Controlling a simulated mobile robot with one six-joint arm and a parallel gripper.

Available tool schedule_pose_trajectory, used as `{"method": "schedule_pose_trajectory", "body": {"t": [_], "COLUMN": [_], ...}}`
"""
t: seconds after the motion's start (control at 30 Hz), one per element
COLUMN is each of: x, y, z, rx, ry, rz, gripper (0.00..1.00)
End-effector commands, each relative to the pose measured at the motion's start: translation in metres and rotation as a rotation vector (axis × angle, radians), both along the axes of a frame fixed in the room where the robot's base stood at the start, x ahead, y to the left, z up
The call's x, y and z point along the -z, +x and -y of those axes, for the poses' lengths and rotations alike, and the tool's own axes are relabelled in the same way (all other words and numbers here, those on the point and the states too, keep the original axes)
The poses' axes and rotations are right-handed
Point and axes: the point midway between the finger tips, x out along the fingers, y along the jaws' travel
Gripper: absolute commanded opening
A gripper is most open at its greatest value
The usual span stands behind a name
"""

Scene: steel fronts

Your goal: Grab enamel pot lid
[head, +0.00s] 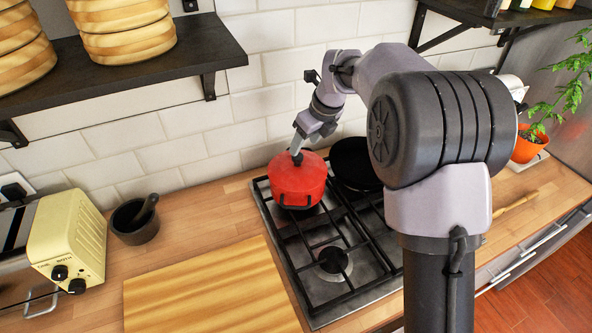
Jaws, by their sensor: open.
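A red enamel pot (298,197) stands on the back left burner of the gas hob, with a dark handle on its front side. Its red lid (284,175) sits on top. My gripper (297,156) reaches down from the upper right to the middle of the lid, at a dark knob. It is open, with its fingertips at or just above the knob. The picture is too small to tell whether they touch it. My arm covers the right part of the hob.
A dark pan (353,163) sits on the burner right of the pot. A wooden board (208,292), a mortar (134,228) and a yellow toaster (70,238) are to the left. Dark shelves (205,60) hang above. A potted plant (528,143) stands at the right.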

Motion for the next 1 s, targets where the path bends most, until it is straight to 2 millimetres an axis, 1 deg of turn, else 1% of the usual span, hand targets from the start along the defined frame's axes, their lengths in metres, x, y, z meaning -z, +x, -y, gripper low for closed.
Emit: {"method": "schedule_pose_trajectory", "body": {"t": [0.03, 0.17, 0.23, 0.4, 0.43, 0.5, 0.63, 0.67, 0.8, 0.87, 0.9, 0.93, 1.0], "x": [0.009, 0.018, 0.026, 0.059, 0.062, 0.065, 0.063, 0.063, 0.063, 0.063, 0.063, 0.063, 0.063], "y": [0.002, 0.005, 0.005, 0.009, 0.01, 0.012, 0.012, 0.012, 0.012, 0.012, 0.012, 0.012, 0.012], "z": [-0.002, -0.005, -0.008, -0.019, -0.02, -0.021, -0.021, -0.021, -0.021, -0.021, -0.021, -0.021, -0.021], "rx": [0.0, -0.001, -0.002, -0.001, -0.001, -0.002, -0.001, -0.001, -0.001, -0.002, -0.002, -0.002, -0.002], "ry": [0.0, 0.0, -0.001, 0.0, -0.001, 0.0, -0.001, -0.001, -0.001, -0.001, -0.001, -0.001, -0.001], "rz": [0.0, 0.0, 0.001, -0.001, 0.0, 0.001, 0.002, 0.002, 0.002, 0.001, 0.001, 0.001, 0.001], "gripper": [0.55, 0.55, 0.55, 0.55, 0.55, 0.55, 0.55, 0.51, 0.24, 0.12, 0.04, 0.0, 0.0]}}
